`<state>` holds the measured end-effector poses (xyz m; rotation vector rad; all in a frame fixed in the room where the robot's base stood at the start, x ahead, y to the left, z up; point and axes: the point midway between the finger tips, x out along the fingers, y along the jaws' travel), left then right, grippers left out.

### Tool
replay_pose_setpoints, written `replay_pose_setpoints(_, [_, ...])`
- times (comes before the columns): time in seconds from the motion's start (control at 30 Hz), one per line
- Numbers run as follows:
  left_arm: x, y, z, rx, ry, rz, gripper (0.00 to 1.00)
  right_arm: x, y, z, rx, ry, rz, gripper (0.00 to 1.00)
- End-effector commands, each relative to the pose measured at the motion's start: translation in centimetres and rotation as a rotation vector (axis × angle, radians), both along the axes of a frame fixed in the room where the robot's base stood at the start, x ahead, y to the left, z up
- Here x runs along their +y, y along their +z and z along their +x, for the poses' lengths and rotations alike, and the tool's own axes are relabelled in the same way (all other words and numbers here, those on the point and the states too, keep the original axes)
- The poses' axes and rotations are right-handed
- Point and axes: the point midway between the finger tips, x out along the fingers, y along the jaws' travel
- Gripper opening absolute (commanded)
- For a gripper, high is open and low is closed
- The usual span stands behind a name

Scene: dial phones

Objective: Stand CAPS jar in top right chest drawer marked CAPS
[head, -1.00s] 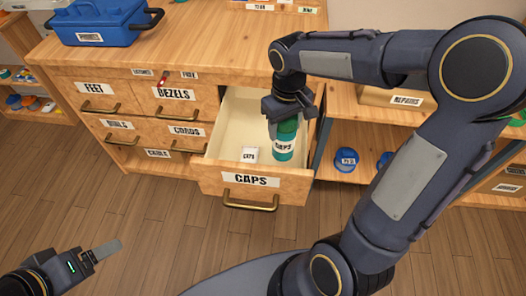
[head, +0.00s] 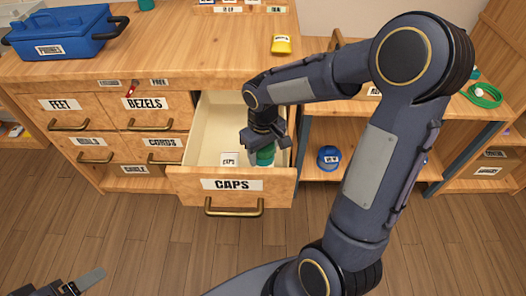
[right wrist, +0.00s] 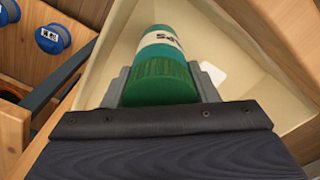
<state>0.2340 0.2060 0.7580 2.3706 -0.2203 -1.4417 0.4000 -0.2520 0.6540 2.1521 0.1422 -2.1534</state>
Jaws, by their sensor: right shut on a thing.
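The CAPS jar is a green jar (head: 265,156) with a white label, inside the open drawer marked CAPS (head: 231,187) at the top right of the chest. My right gripper (head: 263,140) is shut on the jar from above, around its green lid. In the right wrist view the jar (right wrist: 161,70) sits between the fingers, and its label is partly visible. The drawer front hides the jar's lower part in the head view; I cannot tell whether it touches the drawer floor. My left gripper (head: 84,284) shows at the bottom left, with nothing visible in it.
A small white CAPS card (head: 229,159) lies in the drawer, left of the jar. A blue toolbox (head: 66,32) and a yellow item (head: 282,45) are on the chest top. A blue spool (head: 328,157) sits on the shelf at right.

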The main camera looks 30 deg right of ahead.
Motion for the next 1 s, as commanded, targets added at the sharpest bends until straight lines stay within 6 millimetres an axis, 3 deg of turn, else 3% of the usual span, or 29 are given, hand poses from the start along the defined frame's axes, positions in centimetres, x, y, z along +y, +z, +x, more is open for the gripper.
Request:
replay_pose_setpoints(0.17, [0.0, -0.3, 0.0, 0.0, 0.0, 0.0, 0.76, 0.0, -0.4, 0.0, -0.001, 0.0, 0.0, 0.06])
replay_pose_setpoints(0.2, [0.0, -0.3, 0.0, 0.0, 0.0, 0.0, 0.76, 0.0, -0.3, 0.0, 0.0, 0.0, 0.0, 0.56])
replay_pose_setpoints(0.33, [0.0, -0.2, 0.0, 0.0, 0.0, 0.0, 0.76, 0.0, -0.3, 0.0, 0.0, 0.0, 0.0, 0.73])
replay_pose_setpoints(0.73, [0.0, 0.3, 0.0, 0.0, 0.0, 0.0, 0.76, 0.0, 0.6, 0.1, -0.002, -0.001, 0.0, 0.75])
replay_pose_setpoints(1.0, [0.0, 2.1, 0.0, 0.0, 0.0, 0.0, 0.76, 0.0, 6.0, 0.1, -0.007, -0.001, 0.0, 0.75])
